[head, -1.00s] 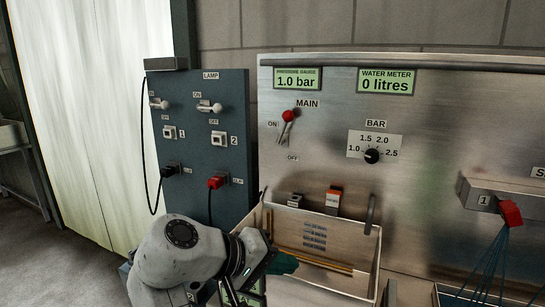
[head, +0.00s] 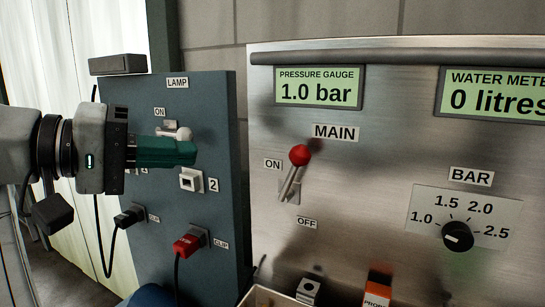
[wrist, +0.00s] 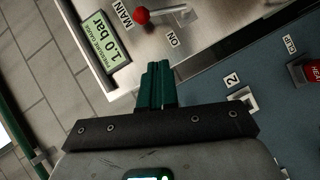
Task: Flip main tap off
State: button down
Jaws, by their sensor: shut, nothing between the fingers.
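The main tap is a lever with a red ball knob (head: 300,155) on the steel panel, between the ON label above left and the OFF label below. Its knob points up, at the ON end. The red knob also shows at the top of the wrist view (wrist: 142,15). My gripper (head: 194,152) has green fingers, shut and empty. In the head view it is left of the tap, in front of the blue lamp panel, apart from the lever. In the wrist view the fingers (wrist: 158,66) point toward the steel panel. My gripper partly hides the lamp switches.
The pressure gauge (head: 318,88) reads 1.0 bar and the water meter (head: 495,95) 0 litres. A bar dial (head: 458,236) is at right. Space before the tap is clear.

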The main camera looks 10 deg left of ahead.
jog(key=shift+w+r, duration=0.1)
jog(key=p, duration=0.2)
send_near(291, 176)
jog(key=w+d, duration=0.3)
jog(key=w, duration=0.2)
jog(key=shift+w+d, duration=0.1)
jog(key=shift+d, duration=0.6)
jog(key=shift+w+p, duration=0.15)
jog(key=shift+p, duration=0.2)
